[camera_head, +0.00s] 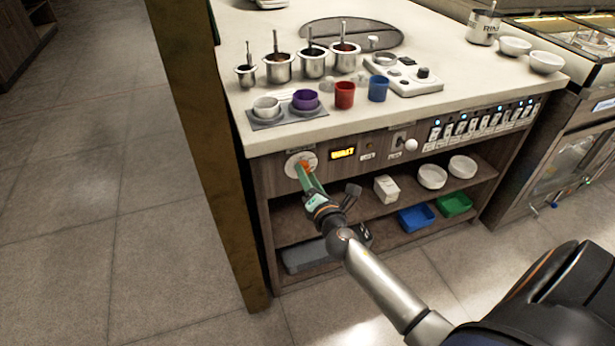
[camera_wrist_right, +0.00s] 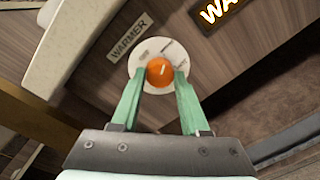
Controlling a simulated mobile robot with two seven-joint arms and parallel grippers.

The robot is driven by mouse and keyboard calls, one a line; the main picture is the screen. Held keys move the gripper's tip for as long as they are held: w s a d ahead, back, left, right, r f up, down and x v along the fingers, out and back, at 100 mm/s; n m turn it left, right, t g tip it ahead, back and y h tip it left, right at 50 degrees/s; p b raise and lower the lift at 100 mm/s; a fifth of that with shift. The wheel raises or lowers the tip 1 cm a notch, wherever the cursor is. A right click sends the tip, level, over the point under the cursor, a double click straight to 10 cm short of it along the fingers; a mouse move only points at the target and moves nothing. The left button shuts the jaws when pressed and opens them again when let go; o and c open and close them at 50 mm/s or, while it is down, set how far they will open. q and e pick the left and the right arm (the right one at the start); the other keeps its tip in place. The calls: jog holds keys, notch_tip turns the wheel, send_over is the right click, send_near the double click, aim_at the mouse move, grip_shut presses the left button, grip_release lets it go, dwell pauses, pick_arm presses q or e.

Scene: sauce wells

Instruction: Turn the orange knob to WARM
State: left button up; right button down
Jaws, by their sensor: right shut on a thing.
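The orange knob (camera_wrist_right: 159,72) sits on a round white dial plate (camera_wrist_right: 177,54) beside a label reading WARMER (camera_wrist_right: 130,37) in the right wrist view. The knob has a pale pointer line; the small dial markings are too small to read. In the head view the dial plate (camera_head: 292,163) is on the counter's front panel, at its left end. My right gripper (camera_wrist_right: 158,82) has its green fingers shut on the knob, one on each side. It also shows in the head view (camera_head: 305,167), covering most of the knob. My left gripper is not in view.
A lit amber display (camera_head: 343,153) is right of the dial. Further right are a lever with a white ball (camera_head: 411,145) and a row of switches (camera_head: 480,125). Cups and ladle pots stand on the counter (camera_head: 440,110) above. A brown post (camera_head: 205,140) is close on the left.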

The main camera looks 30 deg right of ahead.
dwell(0.3)
jog(key=shift+c, duration=2)
grip_release()
pick_arm(q)
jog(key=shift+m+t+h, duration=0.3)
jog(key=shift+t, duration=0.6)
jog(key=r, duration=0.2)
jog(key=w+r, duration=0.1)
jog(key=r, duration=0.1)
jog(key=shift+b, duration=0.35)
pick_arm(e)
jog(key=v, duration=1.2)
jog(key=shift+s, duration=0.25)
